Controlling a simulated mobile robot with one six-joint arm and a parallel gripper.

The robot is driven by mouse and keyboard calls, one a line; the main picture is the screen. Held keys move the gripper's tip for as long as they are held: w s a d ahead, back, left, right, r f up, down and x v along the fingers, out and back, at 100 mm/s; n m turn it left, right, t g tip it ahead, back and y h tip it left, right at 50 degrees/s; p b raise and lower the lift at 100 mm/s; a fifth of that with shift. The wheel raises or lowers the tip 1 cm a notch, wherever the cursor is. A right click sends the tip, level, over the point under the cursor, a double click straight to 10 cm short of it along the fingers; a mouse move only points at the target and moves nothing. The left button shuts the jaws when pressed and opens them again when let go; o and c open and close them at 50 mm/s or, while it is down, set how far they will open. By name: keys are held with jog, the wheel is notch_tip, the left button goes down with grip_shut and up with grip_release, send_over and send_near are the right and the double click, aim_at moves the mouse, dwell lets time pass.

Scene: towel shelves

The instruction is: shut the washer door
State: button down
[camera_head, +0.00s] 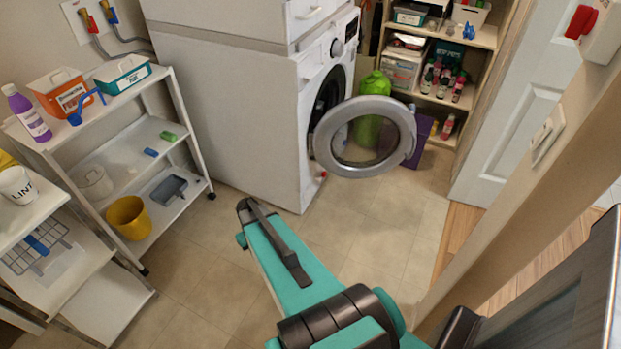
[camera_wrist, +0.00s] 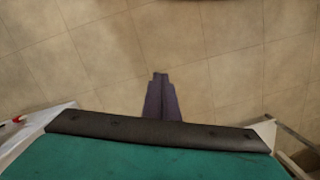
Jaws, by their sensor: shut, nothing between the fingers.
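The white washer (camera_head: 225,115) stands at the back centre of the head view, with another white appliance on top. Its round door, with a grey rim (camera_head: 405,128) and clear glass, stands wide open, swung out to the right of the dark drum opening (camera_head: 326,98). My gripper (camera_wrist: 160,76) shows in the wrist view as two dark fingers, shut together and empty, over bare floor tiles. In the head view my teal arm reaches in from the bottom towards the washer. It is in front of the washer and apart from the door; the fingers cannot be made out clearly there.
A white cart (camera_head: 185,75) with bins, a purple bottle (camera_head: 27,115) and a yellow bucket (camera_head: 128,217) stands at left. Behind the door are a green container (camera_head: 371,84) and a wooden shelf (camera_head: 484,38). A doorway edge (camera_head: 525,185) is at right. Tiled floor before the washer is clear.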

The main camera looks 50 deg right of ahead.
jog(key=s+a+f+n+g, duration=0.2)
jog(key=s+a+g, duration=0.2)
jog(key=s+a, duration=1.6)
jog(key=shift+a+f, duration=0.2)
jog(key=shift+a, duration=0.1)
jog(key=shift+s, duration=0.15)
